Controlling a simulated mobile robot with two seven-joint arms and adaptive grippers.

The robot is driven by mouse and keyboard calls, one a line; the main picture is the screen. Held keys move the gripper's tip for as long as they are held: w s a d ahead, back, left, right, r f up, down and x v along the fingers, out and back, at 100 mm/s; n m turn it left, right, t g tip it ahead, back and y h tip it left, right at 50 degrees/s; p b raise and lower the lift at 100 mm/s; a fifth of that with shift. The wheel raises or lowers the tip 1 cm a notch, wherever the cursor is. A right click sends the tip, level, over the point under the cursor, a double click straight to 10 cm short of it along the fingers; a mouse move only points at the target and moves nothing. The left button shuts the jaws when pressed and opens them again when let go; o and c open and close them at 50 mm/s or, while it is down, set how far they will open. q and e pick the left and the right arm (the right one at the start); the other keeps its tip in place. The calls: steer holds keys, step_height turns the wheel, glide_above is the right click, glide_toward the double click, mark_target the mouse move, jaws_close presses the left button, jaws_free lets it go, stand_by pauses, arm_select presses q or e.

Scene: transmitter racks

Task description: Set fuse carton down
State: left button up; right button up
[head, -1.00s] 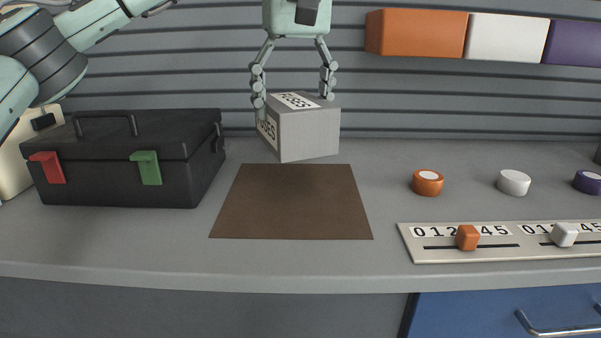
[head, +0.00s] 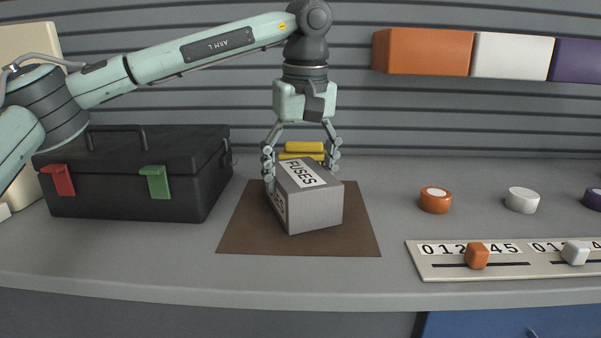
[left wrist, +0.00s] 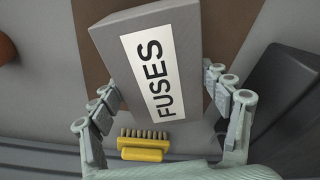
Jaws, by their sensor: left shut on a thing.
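The fuse carton (head: 316,211) is a grey box with a white label reading FUSES on its top. It also shows in the left wrist view (left wrist: 192,48). My left gripper (head: 301,166) points down from above and is shut on the carton's rear part, one finger on each side (left wrist: 165,97). The carton is over the brown mat (head: 357,238), turned at an angle to the mat's edges. Whether its underside touches the mat or is slightly above it, I cannot tell. My right gripper is not in view.
A yellow brush (head: 304,148) lies just behind the carton, also in the left wrist view (left wrist: 143,152). A black toolbox (head: 130,190) stands left. Orange (head: 435,201) and white (head: 522,200) knobs and a slider panel (head: 440,268) are right. Bare counter surrounds the mat.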

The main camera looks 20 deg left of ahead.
mark_target(304, 175)
arm_select(q)
steer(key=o, duration=1.6)
steer(key=shift+f, duration=0.1)
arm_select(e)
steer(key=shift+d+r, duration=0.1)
arm_select(q)
steer(key=r, duration=0.8)
steer(key=s+d+r+p, duration=0.1)
steer(key=r, duration=0.3)
steer(key=shift+s+r, duration=0.1)
steer(key=shift+r, duration=0.05)
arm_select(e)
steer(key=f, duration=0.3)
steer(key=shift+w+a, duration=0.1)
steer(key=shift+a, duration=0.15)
